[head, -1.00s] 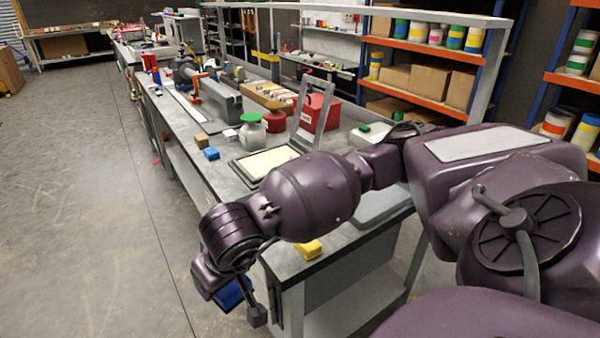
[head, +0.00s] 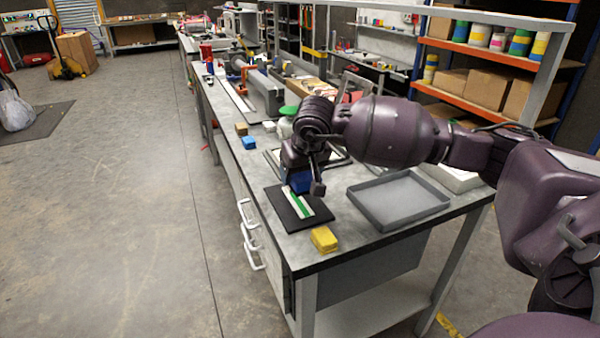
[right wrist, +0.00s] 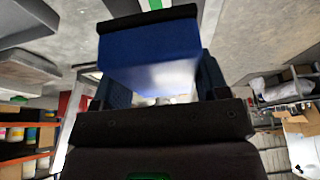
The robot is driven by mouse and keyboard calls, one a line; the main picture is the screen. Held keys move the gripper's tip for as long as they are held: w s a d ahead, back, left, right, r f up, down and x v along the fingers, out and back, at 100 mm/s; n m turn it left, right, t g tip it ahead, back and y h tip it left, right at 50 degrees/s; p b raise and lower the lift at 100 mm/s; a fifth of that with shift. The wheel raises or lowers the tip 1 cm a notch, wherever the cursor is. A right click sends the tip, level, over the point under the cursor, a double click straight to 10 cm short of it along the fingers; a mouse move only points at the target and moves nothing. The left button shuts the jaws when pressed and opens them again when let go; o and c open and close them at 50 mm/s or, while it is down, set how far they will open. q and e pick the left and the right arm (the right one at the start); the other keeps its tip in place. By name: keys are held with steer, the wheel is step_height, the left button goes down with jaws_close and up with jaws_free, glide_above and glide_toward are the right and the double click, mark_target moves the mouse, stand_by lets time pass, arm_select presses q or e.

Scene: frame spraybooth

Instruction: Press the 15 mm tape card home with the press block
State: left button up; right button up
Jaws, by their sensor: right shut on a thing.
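My right gripper (head: 302,172) is shut on a blue block (head: 299,183), which I take to be the press block. The block also fills the middle of the right wrist view (right wrist: 150,58), between the fingers, with a dark pad at its far end. A white card with a green strip (head: 297,204) lies on a black mat (head: 277,205) near the bench's front edge. The block is over or just beside the card's far end; I cannot tell whether they touch. The gripper and block hide part of the mat's far side. My left gripper is not in view.
A yellow block (head: 324,239) sits at the bench corner, near the mat. An empty grey tray (head: 398,200) lies to the right. A small blue block (head: 249,142) and a tan block (head: 241,128) stand farther left. Bare bench (head: 338,212) separates mat and tray.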

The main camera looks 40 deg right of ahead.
mark_target(299, 203)
steer(key=shift+f+b, duration=0.4)
steer(key=shift+f, duration=1.15)
steer(key=shift+f+b, duration=0.35)
steer(key=shift+f, duration=0.9)
steer(key=shift+f, duration=0.25)
steer(key=shift+f, duration=0.3)
steer(key=shift+f+b, duration=0.2)
steer(key=shift+b, duration=0.15)
steer(key=shift+s, duration=0.1)
